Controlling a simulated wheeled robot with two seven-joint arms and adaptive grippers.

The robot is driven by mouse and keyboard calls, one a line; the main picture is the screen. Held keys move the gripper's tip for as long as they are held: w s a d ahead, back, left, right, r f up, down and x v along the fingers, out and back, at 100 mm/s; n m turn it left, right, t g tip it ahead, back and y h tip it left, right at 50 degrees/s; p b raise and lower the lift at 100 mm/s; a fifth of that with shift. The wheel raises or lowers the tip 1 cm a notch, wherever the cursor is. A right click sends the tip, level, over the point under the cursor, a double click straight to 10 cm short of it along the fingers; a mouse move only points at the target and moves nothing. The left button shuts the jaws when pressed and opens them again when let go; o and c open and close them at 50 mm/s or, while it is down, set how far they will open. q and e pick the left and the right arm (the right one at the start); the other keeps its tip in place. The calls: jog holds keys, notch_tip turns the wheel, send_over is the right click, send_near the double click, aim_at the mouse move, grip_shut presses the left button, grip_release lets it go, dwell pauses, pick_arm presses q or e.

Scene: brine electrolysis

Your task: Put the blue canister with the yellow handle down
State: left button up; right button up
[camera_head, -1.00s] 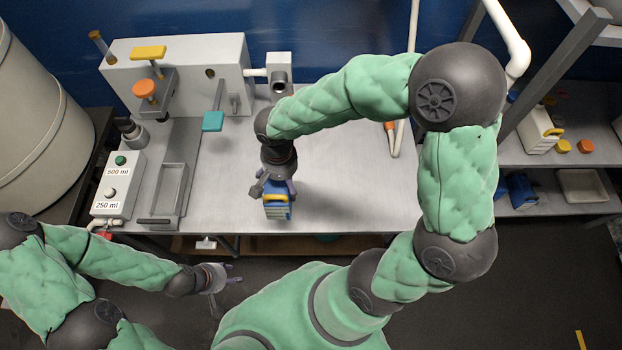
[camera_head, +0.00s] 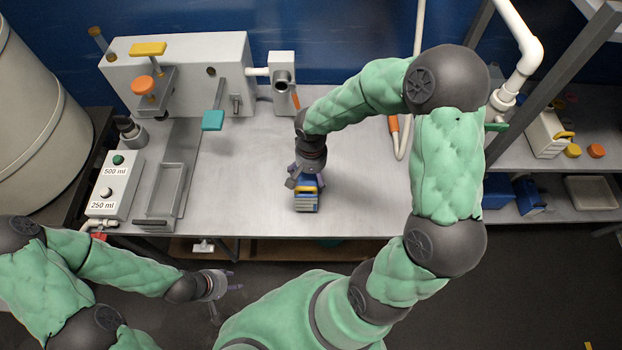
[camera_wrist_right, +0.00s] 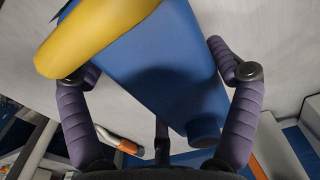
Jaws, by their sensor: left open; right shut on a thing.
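The blue canister with the yellow handle (camera_head: 307,199) is at the middle of the metal table (camera_head: 365,190), below my right gripper (camera_head: 306,178). The right gripper is shut on it. In the right wrist view the blue canister (camera_wrist_right: 165,70) lies between the purple fingers of the right gripper (camera_wrist_right: 160,90), with its yellow handle (camera_wrist_right: 95,30) at upper left. I cannot tell whether its base touches the table. My left gripper (camera_head: 225,284) is open and empty in front of the table, at lower left.
A control box with 500 ml and 250 ml buttons (camera_head: 112,188) and a grey tray (camera_head: 163,195) stand on the table's left. A white machine (camera_head: 190,65) stands behind. A shelf (camera_head: 555,205) is at right. The table right of the canister is clear.

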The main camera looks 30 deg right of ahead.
jog(key=shift+f, duration=0.85)
jog(key=shift+f+b, duration=0.15)
jog(key=shift+b, duration=0.25)
jog(key=o, duration=1.4)
jog(key=shift+r+p, duration=0.3)
notch_tip(320, 180, up, 12)
jog(key=p, duration=0.4)
jog(key=shift+f, duration=0.2)
